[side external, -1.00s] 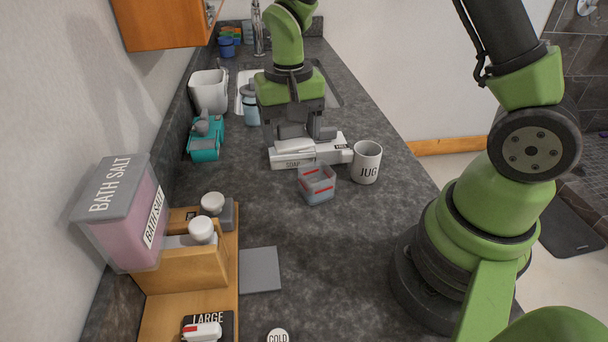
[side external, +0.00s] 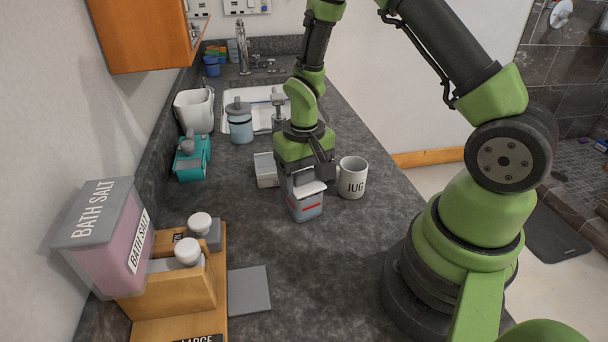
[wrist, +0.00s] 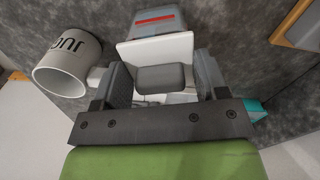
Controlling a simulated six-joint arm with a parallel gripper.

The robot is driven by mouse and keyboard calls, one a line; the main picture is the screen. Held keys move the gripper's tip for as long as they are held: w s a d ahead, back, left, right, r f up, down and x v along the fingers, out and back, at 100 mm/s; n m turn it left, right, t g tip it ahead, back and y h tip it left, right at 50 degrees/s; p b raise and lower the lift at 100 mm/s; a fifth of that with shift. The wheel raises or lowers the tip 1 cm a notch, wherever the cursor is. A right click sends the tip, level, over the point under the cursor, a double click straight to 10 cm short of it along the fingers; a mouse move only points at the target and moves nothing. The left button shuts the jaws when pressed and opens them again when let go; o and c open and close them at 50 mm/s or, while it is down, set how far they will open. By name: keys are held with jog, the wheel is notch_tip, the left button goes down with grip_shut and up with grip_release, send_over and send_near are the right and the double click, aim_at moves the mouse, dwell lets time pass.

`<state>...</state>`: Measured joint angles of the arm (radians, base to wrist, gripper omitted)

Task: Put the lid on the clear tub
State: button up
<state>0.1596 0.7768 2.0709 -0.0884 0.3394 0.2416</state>
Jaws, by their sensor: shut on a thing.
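The clear tub (side external: 306,208), a small box with a red stripe, stands upright on the dark counter. It also shows at the top of the wrist view (wrist: 158,20). The lid (side external: 311,188) is a thin white plate; in the wrist view it (wrist: 152,49) carries a grey block-shaped grip. My gripper (wrist: 163,80) has that grip between its two fingers. In the side view my gripper (side external: 307,172) is over the tub, with the lid at or just above the rim. I cannot tell whether lid and rim touch. My fingers and the lid hide most of the tub's opening.
A white JUG mug (side external: 352,179) stands close to the tub's right. A white box (side external: 265,170) lies behind it. A teal item (side external: 192,158) and blue bottle (side external: 239,124) stand farther back. A wooden rack (side external: 188,285) is front left. The counter in front of the tub is clear.

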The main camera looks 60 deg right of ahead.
jog(key=shift+f, duration=0.45)
jog(key=o, duration=0.9)
notch_tip(320, 180, up, 13)
notch_tip(320, 180, up, 9)
jog(key=t, duration=0.4)
send_over(304, 172)
jog(key=s+a, duration=0.4)
jog(key=s, duration=0.2)
jog(key=s+a+r+n+t+y, duration=0.1)
jog(key=s+a+r+t+y, duration=0.1)
jog(key=s, duration=0.5)
jog(key=shift+s+a+r+n+t, duration=0.15)
jog(key=shift+a+r+n+t, duration=0.15)
jog(key=shift+a+r+t, duration=0.4)
